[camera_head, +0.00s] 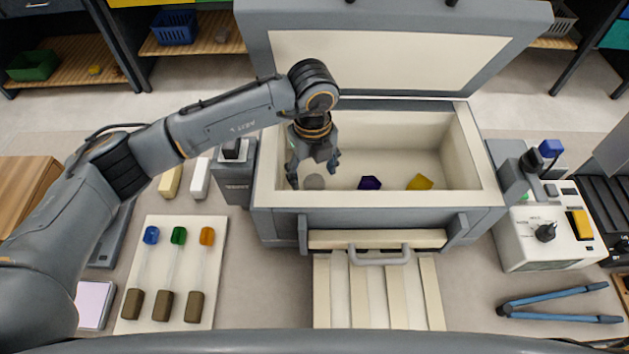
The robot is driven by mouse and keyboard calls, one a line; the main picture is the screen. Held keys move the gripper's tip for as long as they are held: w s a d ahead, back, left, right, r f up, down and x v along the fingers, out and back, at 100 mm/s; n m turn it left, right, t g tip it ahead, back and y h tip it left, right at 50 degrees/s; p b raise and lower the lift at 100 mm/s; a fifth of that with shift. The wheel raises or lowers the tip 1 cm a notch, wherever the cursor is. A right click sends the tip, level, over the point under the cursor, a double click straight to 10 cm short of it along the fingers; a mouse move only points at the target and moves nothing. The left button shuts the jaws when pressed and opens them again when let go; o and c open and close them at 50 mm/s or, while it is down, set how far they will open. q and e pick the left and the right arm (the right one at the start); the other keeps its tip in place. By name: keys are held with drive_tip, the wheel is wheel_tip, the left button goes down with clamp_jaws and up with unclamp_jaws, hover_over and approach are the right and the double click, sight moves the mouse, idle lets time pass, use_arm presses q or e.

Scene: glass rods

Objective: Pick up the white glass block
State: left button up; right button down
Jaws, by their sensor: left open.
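A pale grey-white block (314,182) lies on the floor of the open cream-lined box (463,150), near its front left corner. It is the likely white glass block, though it is small and partly beside my finger. My left gripper (314,176) points down into the box above the block, with its fingers apart and nothing between them. I cannot tell whether a finger touches the block. A dark purple block (370,183) and a yellow block (420,182) lie to the right. My right gripper is out of view.
The box walls stand close around my left gripper, and its lid (390,60) is raised behind. A board (220,260) with blue, green and orange-tipped rods lies at left front. Blue-handled tongs (560,302) and a control unit (545,235) are at right.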

sight(315, 181)
use_arm(q)
wheel_tip(315, 181, down, 4)
drive_tip(key=shift+s+d+r+p, duration=0.1)
drive_tip(key=shift+d+r+p, duration=0.1)
drive_tip(key=shift+p, duration=0.6)
drive_tip(key=shift+f, duration=0.35)
drive_tip(key=shift+c, duration=0.4)
drive_tip(key=c, duration=1.3)
wheel_tip(315, 181, up, 9)
drive_tip(key=b, duration=0.3)
drive_tip(key=shift+r, duration=0.5)
drive_tip(key=shift+r, duration=0.15)
